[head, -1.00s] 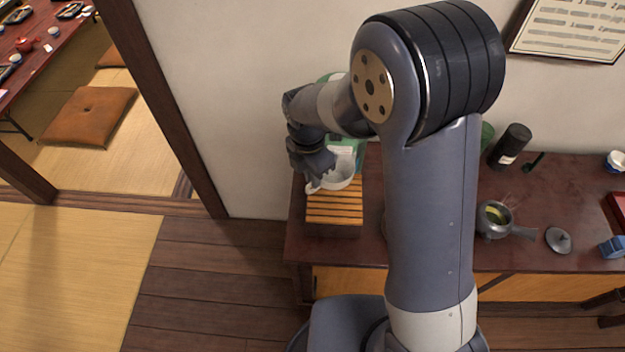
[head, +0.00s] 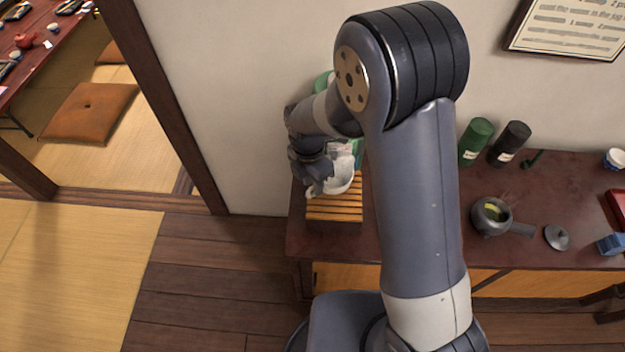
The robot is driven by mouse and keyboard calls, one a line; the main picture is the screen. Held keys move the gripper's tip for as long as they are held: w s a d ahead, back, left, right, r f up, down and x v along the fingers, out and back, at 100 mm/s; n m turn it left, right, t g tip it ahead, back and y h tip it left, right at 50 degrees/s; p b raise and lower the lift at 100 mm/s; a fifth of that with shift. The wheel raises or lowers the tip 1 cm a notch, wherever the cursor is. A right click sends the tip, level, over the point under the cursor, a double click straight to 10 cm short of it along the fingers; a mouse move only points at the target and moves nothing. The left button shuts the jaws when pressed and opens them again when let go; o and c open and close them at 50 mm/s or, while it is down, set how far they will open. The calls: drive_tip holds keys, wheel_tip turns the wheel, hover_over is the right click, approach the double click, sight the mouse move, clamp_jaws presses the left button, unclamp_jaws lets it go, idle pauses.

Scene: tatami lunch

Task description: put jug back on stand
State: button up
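The white jug (head: 343,184) is at the back part of the slatted wooden stand (head: 335,213), at the left end of the dark red sideboard. It looks roughly upright, with a small pale projection at its lower left. I cannot tell whether it rests on the slats or is just above them. My gripper (head: 319,182) is at the jug's left side and overlaps it. The fingertips are small and partly hidden, so I cannot tell whether they grip the jug.
A green thing stands partly hidden behind my gripper. A green canister (head: 475,142), a black canister (head: 509,145), a grey handled pot (head: 491,217) and its lid (head: 556,237) are to the right on the sideboard (head: 590,178). A wooden post (head: 170,100) stands left.

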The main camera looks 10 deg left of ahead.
wheel_tip(320, 180, up, 12)
drive_tip(key=b, duration=0.1)
drive_tip(key=shift+w+a+r, duration=0.15)
drive_tip(key=shift+w+a, duration=0.15)
drive_tip(key=shift+a, duration=0.15)
